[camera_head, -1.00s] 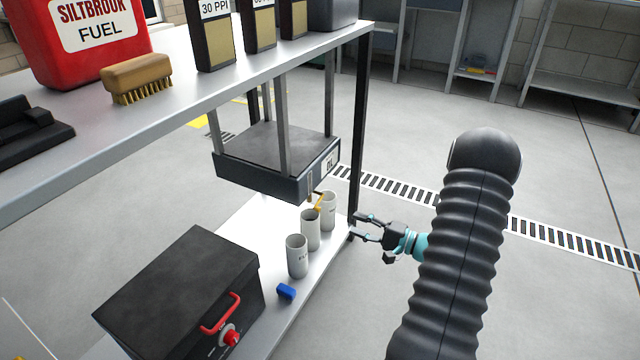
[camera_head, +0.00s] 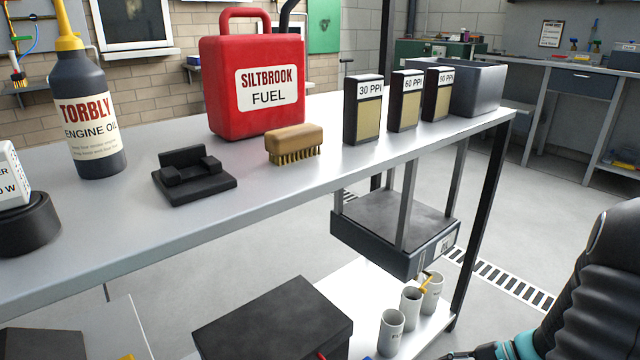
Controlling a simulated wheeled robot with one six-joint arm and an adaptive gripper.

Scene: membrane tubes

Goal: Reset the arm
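My arm, in a black ribbed sleeve, shows at the right edge of the head view. My gripper (camera_head: 462,356) is at the bottom edge, mostly cut off by the frame, to the right of the lower shelf. Its fingers are too little in view to show whether it is open or shut. Three pale tubes (camera_head: 391,330) stand upright in a row on the lower shelf, apart from the gripper. A yellow piece (camera_head: 427,279) is at the tops of the two farther tubes, below the hanging dark box (camera_head: 395,225).
The upper shelf (camera_head: 120,225) holds a red fuel can (camera_head: 255,80), an oil bottle (camera_head: 88,110), a brush (camera_head: 293,146), a black holder (camera_head: 194,177), three labelled packs (camera_head: 363,108) and a grey bin (camera_head: 478,88). A dark box (camera_head: 275,320) stands below. Open floor lies to the right.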

